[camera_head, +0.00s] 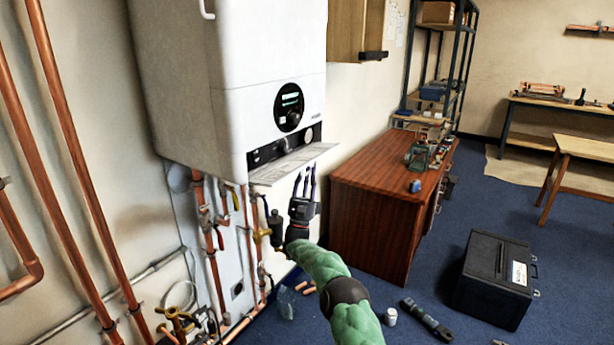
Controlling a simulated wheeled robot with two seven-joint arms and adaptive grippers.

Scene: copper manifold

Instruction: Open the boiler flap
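The white boiler (220,95) hangs on the wall at the left, with a round dark display and knob on its front. Its flap (290,164) is folded down and juts out from the lower front edge. Above the flap, a dark control strip (268,150) with a round knob is exposed. My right gripper (306,172) is just below the flap's right part, its dark fingers pointing up and spread apart with nothing between them. I cannot tell whether the fingertips touch the flap. My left gripper is out of view.
Copper pipes and valves (210,240) run below the boiler. A wooden cabinet (375,205) stands right of my gripper. A black case (495,280), a dark tool (425,320) and small parts lie on the blue floor. A wall cupboard (345,30) hangs right of the boiler.

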